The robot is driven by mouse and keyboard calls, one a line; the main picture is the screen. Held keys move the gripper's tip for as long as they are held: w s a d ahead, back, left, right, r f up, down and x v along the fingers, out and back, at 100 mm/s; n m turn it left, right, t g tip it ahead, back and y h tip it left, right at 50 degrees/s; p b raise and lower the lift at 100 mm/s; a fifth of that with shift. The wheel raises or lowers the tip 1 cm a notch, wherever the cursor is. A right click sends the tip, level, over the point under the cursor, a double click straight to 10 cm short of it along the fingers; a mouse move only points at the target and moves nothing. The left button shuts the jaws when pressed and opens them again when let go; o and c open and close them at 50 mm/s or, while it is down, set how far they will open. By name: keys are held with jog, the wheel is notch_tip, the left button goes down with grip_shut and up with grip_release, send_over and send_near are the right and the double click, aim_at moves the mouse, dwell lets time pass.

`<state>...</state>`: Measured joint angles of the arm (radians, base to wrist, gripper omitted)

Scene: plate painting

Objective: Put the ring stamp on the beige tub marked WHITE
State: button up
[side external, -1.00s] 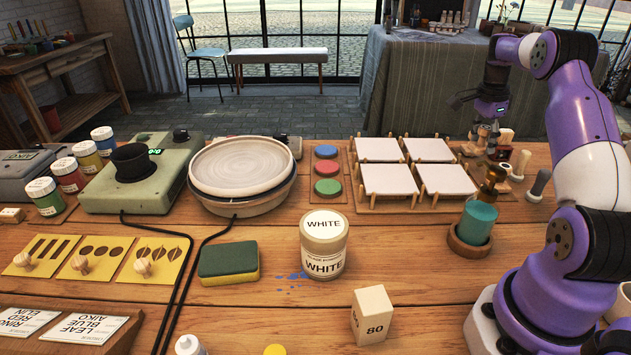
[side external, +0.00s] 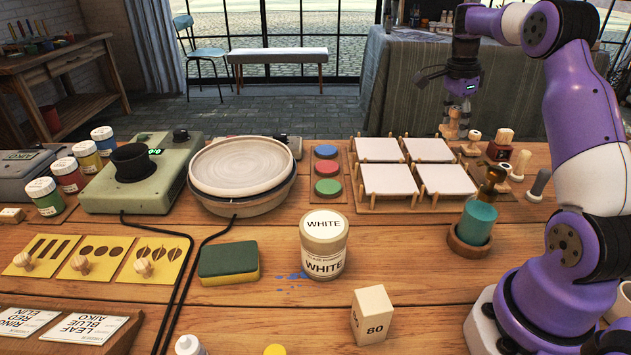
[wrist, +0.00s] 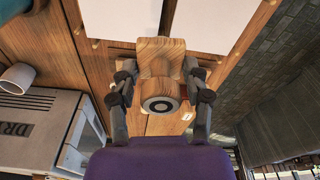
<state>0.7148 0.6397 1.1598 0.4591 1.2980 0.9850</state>
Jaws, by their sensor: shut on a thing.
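The beige tub marked WHITE (side external: 325,250) stands upright on the table's front middle, its lid bare. My gripper (side external: 454,122) is raised near the back right, beside the tile rack and well away from the tub. It is shut on a wooden stamp (side external: 449,129). In the wrist view the stamp (wrist: 160,58) sits between both fingers of my gripper (wrist: 160,88), and its round end shows a dark ring around a lighter centre. I take it to be the ring stamp.
Other stamps (side external: 519,166) stand at the back right. White tiles (side external: 445,179) on pegs lie between my gripper and the tub. A teal pump bottle (side external: 477,222), a sponge (side external: 229,262) and a block marked 80 (side external: 371,316) stand around the tub.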

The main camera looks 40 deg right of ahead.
jog(key=w+a+r+n, duration=0.25)
jog(key=w+a, duration=0.25)
jog(key=a, duration=0.4)
notch_tip(320, 180, up, 4)
jog(key=n+t, duration=0.1)
jog(key=n, duration=0.9)
send_over(325, 221)
jog(key=shift+t, duration=0.3)
jog(key=f, duration=0.8)
jog(key=shift+s+a, duration=0.2)
jog(key=shift+f, duration=0.1)
jog(key=o, duration=1.1)
